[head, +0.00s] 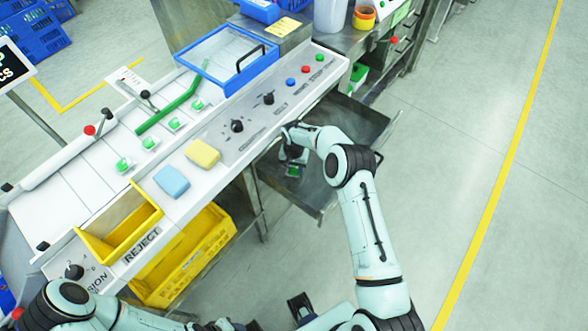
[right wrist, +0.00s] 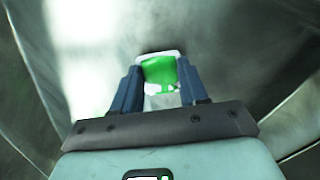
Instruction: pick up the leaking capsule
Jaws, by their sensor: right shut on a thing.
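My right gripper (head: 293,166) reaches down into an open metal tray below the right end of the machine. In the right wrist view, my right gripper (right wrist: 160,88) is shut on a capsule (right wrist: 158,70) with a white rim and a green face. White patches break up the green at its near edge; I cannot tell whether they are a leak. The capsule also shows in the head view as a small green spot (head: 293,171). My left arm comes in at the bottom left, and its gripper is too cut off at the bottom edge to judge.
Several green-and-white capsules (head: 149,143) sit on the machine's sloping lanes. The metal tray (head: 355,118) surrounds my right gripper. A yellow reject bin (head: 185,262), a yellow sponge (head: 202,153) and a blue sponge (head: 171,181) are to the left. The floor at right is clear.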

